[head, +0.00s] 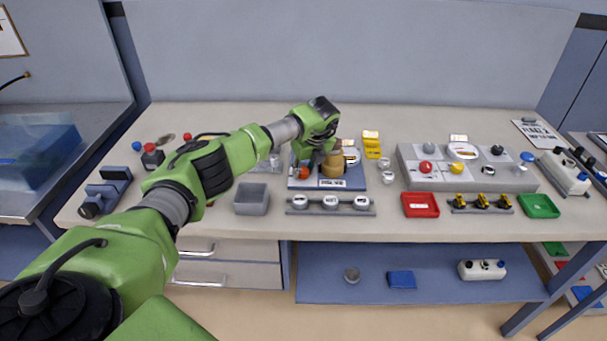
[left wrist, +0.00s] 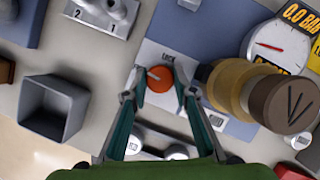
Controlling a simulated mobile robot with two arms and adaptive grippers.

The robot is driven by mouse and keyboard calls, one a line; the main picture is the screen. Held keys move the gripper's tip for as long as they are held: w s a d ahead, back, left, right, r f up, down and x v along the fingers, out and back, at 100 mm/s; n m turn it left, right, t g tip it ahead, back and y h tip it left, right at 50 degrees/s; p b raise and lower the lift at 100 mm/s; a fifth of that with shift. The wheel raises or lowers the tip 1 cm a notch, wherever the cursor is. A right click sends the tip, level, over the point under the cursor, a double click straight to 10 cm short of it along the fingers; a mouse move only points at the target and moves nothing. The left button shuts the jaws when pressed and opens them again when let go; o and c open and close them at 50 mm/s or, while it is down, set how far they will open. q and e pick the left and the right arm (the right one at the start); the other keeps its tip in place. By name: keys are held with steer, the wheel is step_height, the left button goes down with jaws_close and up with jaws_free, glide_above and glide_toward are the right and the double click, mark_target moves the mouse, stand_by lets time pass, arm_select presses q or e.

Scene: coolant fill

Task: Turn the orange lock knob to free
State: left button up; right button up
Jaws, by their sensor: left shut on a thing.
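The orange lock knob (left wrist: 160,79) sits on a white plate marked LOCK in the left wrist view. It also shows in the head view (head: 304,173), on the blue-grey fixture (head: 357,181) at the middle of the bench. A white line on the knob points up and to the left in the left wrist view. My left gripper (left wrist: 163,84) has its fingers on either side of the knob and is shut on it. A brass-coloured cylinder with a dark cap (left wrist: 282,104) stands right beside the knob. My right gripper is in neither view.
A round gauge (left wrist: 276,46) stands behind the brass cylinder. A grey open box (head: 252,199) is left of the fixture, and a rack of white-capped pieces (head: 330,206) lies in front. A grey panel with coloured knobs (head: 465,170) is to the right.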

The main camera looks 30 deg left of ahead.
arm_select(q)
steer(key=shift+w+n+g+b, duration=0.1)
steer(key=shift+n+g+b, duration=0.2)
steer(key=shift+n+b, duration=0.3)
steer(key=o, duration=1.1)
steer(key=v, duration=1.2)
steer(key=shift+d, duration=0.1)
